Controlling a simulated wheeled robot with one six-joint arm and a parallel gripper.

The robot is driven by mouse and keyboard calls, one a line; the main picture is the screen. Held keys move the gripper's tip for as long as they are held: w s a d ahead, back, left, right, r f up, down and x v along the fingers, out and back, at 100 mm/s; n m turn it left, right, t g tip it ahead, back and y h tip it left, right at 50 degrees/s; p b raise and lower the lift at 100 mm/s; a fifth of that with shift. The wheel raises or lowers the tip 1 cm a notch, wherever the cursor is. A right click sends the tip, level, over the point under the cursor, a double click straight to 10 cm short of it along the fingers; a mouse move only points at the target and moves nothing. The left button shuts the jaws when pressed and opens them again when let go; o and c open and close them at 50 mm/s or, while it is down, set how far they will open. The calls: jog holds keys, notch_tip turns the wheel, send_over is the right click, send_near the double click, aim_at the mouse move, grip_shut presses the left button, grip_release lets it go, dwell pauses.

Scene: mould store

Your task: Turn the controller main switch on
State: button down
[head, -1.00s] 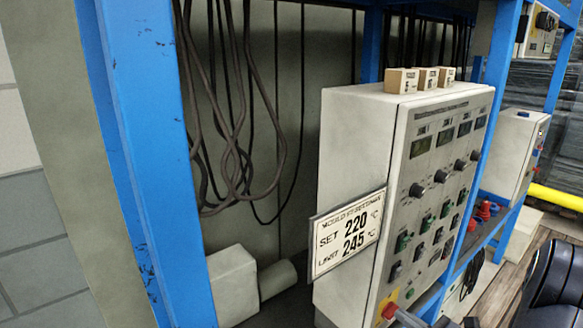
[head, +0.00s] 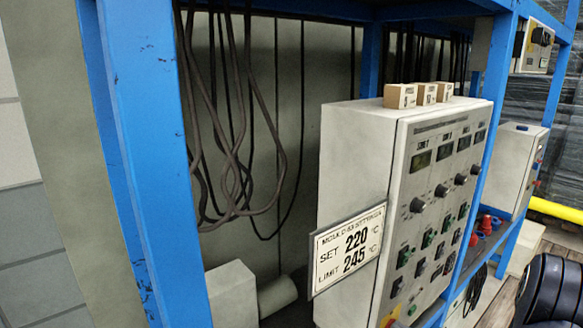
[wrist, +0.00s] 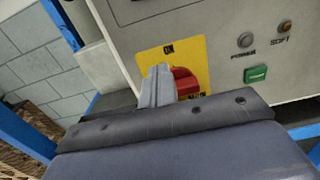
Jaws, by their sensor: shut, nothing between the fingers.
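The controller (head: 350,150) is a pale cabinet with a grey front panel. Its main switch, a red knob (wrist: 186,82) on a yellow plate (wrist: 152,60), shows in the wrist view with an "ON" mark at the top. My gripper (wrist: 158,82) is shut and empty, its fingers just left of the knob and in front of the plate. They hide part of the knob, so I cannot tell its position or whether they touch it. In the head view only the top of the yellow plate (head: 393,314) shows at the bottom edge.
A settings card (head: 346,250) reads set 220, limit 245. A power lamp (wrist: 245,40) and green button (wrist: 256,74) sit right of the switch. Blue rack posts (head: 150,150) stand around the cabinet.

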jog(key=shift+w+d+f+b, duration=0.1)
jog(key=shift+d+f+b, duration=0.05)
jog(key=shift+f+b, duration=0.2)
dwell(0.4)
jog(key=shift+w+d, duration=0.25)
jog(key=shift+d, duration=0.1)
dwell(0.5)
jog(key=shift+w+d, duration=0.1)
jog(key=shift+w+d+b, duration=0.2)
jog(key=shift+d+b, duration=0.1)
jog(key=shift+w+d, duration=0.15)
jog(key=shift+d, duration=0.05)
jog(key=shift+r, duration=0.1)
dwell(0.4)
jog(key=shift+w+d+r, duration=0.1)
jog(key=shift+r, duration=0.15)
jog(key=v, duration=0.6)
